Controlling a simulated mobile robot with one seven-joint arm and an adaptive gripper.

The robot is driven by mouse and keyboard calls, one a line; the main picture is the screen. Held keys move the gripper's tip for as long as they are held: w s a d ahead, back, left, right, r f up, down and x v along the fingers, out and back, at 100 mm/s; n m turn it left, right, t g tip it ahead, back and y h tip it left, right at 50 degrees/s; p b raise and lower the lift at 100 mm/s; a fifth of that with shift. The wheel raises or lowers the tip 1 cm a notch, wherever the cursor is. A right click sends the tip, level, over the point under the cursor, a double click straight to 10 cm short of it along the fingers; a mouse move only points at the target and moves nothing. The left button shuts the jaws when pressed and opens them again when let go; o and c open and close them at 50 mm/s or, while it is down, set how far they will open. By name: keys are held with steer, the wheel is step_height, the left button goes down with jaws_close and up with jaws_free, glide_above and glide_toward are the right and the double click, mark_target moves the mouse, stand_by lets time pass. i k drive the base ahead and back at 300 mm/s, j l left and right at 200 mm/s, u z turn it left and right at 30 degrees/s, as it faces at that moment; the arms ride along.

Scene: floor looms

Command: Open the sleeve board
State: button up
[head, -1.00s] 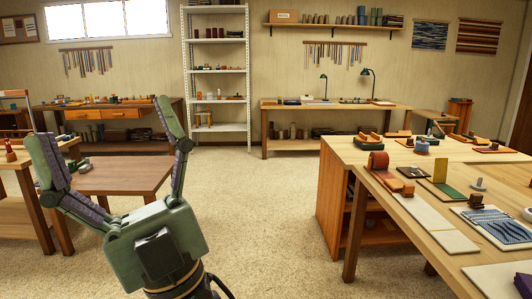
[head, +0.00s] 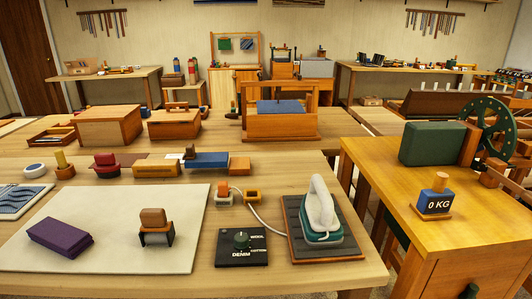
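I cannot tell for certain which thing is the sleeve board. A flat off-white board (head: 105,255) lies on the near table. A purple block (head: 60,238) and a wooden block on a dark bracket (head: 155,227) rest on it. Right of it a white and green iron (head: 320,212) stands on a dark wood-edged pad (head: 328,252). A black dial box (head: 227,255) marked wool, denim and cotton sits between them. My gripper is not in view.
Several small blocks line the table's back, including a blue one (head: 207,160). A wooden box (head: 110,126) stands farther back. At right a wooden bench (head: 440,245) carries a weight marked 0 KG (head: 435,198) and a green spoked wheel (head: 487,122).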

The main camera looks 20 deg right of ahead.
mark_target(193, 160)
steer(key=j+z, duration=0.4)
steer(key=j, duration=0.5)
steer(key=k+j+z, duration=0.1)
steer(key=j+z, duration=0.25)
steer(key=j, duration=0.5)
steer(key=i+j+z, duration=0.1)
steer(key=j+z, duration=0.3)
steer(key=j, duration=0.6)
steer(key=i, duration=1.15)
